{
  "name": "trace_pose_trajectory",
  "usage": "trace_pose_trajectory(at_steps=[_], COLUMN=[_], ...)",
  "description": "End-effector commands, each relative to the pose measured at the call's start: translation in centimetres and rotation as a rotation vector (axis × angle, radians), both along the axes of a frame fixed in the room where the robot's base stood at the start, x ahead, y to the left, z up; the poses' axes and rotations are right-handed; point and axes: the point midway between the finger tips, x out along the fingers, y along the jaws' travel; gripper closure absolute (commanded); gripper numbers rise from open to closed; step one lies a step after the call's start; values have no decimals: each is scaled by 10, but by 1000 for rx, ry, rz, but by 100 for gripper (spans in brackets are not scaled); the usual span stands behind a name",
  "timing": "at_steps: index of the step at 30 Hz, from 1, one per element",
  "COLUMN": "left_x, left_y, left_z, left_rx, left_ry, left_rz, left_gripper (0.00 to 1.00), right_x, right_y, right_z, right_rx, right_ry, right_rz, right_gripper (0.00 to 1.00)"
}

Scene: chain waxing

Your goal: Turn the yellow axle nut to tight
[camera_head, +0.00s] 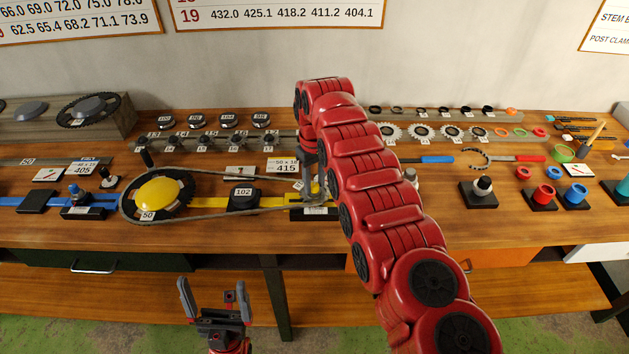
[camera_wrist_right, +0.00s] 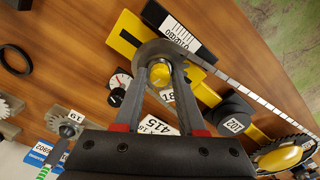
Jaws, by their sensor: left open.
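The yellow axle nut (camera_wrist_right: 182,58) shows in the right wrist view at the fingertips of my right gripper (camera_wrist_right: 163,68), partly covered by them. It sits at the small-sprocket end of the chain (camera_wrist_right: 250,92). In the head view, my right gripper (camera_head: 309,172) points down over that end, and my arm hides part of it. I cannot tell whether its fingers touch the nut. My left gripper (camera_head: 213,298) is open and empty, in front of the table's front edge. The large chainring (camera_head: 157,194) with a yellow centre holds the chain's other end.
A black block marked 102 (camera_head: 244,198) stands inside the chain loop. A dial (camera_wrist_right: 120,84) and a card reading 415 (camera_head: 283,165) lie close to the right gripper. Racks of small sprockets (camera_head: 421,132) stand behind. Black stands (camera_head: 482,190) are to the right.

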Motion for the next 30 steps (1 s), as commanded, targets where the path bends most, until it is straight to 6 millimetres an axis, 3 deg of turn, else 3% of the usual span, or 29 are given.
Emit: trace_pose_trajectory(at_steps=[1, 3, 12, 17, 21, 30], left_x=[0, 0, 0, 0, 0, 0], left_y=[0, 0, 0, 0, 0, 0], left_z=[0, 0, 0, 3, 9, 74], left_rx=[0, 0, 0, 0, 0, 0], left_ry=[0, 0, 0, 0, 0, 0], left_rz=[0, 0, 0, 0, 0, 0], left_gripper=[0, 0, 0, 0, 0, 0], right_x=[0, 0, 0, 0, 0, -1], right_y=[0, 0, 0, 0, 0, 0], right_z=[0, 0, 0, 10, 31, 97], right_rx=[0, -1, -1, 0, 0, -1], right_ry=[0, 1, 1, -1, -1, 2], right_rz=[0, 0, 1, 1, 1, 0], right_gripper=[50, 39, 39, 39, 39, 39])
